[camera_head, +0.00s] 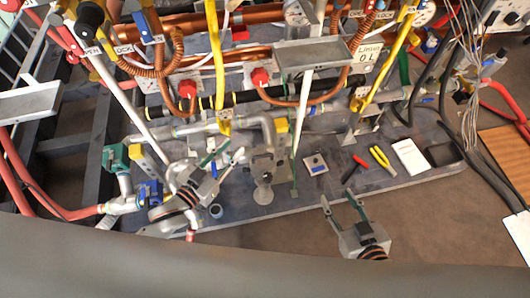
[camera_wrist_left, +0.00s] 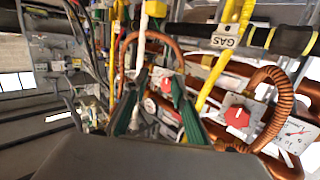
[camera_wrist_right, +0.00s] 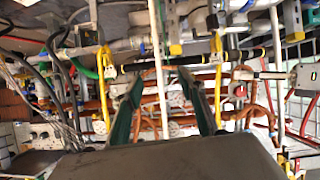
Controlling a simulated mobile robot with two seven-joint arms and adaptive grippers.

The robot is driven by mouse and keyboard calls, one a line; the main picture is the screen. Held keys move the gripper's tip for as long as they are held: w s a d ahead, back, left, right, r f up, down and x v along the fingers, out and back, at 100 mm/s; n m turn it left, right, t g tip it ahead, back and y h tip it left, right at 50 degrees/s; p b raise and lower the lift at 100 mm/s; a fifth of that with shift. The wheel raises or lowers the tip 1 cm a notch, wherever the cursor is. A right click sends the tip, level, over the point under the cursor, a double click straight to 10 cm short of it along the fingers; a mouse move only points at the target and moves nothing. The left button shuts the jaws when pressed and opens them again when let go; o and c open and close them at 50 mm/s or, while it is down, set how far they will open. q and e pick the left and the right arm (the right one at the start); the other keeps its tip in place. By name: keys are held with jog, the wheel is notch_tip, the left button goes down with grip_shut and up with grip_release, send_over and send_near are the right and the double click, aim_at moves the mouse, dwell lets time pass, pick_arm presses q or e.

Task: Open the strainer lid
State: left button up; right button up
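A grey metal pipe fitting (camera_head: 263,168) with a round foot stands on the bench at the middle of the head view. It may be the strainer; I cannot make out its lid for certain. My left gripper (camera_head: 233,149) is open and empty, just left of this fitting and apparently apart from it. My right gripper (camera_head: 337,195) is open and empty, over the bench's front edge to the right of the fitting. Both wrist views show spread green fingers with nothing between them, at the left gripper (camera_wrist_left: 155,85) and the right gripper (camera_wrist_right: 161,77).
Pliers (camera_head: 380,157), a red-handled tool (camera_head: 354,168), a white card (camera_head: 409,157) and a dark pad (camera_head: 443,154) lie on the bench. Copper pipes, red knobs (camera_head: 260,77) and yellow hoses crowd the back. A grey plate (camera_head: 312,54) hangs above. A blue-handled valve (camera_head: 150,192) is at left.

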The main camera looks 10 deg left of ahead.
pick_arm(q)
jog(key=w+d+f+m+g+h+b, duration=0.1)
jog(key=w+d+f+m+h+b, duration=0.2)
jog(key=w+f+h+b, duration=0.15)
jog(key=m+g+h+b, duration=0.3)
jog(key=g+h+b, duration=0.2)
jog(key=g+b, duration=0.2)
send_near(258, 157)
jog(key=x, duration=0.5)
jog(key=shift+f, duration=0.25)
jog(key=shift+w+a+f+g+b, duration=0.1)
jog(key=shift+a+f+g+b, duration=0.2)
jog(key=shift+a+g+b, duration=0.1)
jog(key=shift+d, duration=0.1)
jog(key=x, duration=0.7)
jog(key=shift+w+d+r+b, duration=0.15)
jog(key=shift+d+b, duration=0.15)
jog(key=shift+b, duration=0.1)
pick_arm(e)
jog(key=a+f+m, duration=0.1)
jog(key=a+f, duration=0.1)
jog(key=a+f+m+y, duration=0.1)
jog(key=a, duration=0.1)
jog(key=shift+s+a+f, duration=0.1)
jog(key=shift+a+f, duration=0.1)
jog(key=shift+f, duration=0.15)
pick_arm(q)
grip_shut()
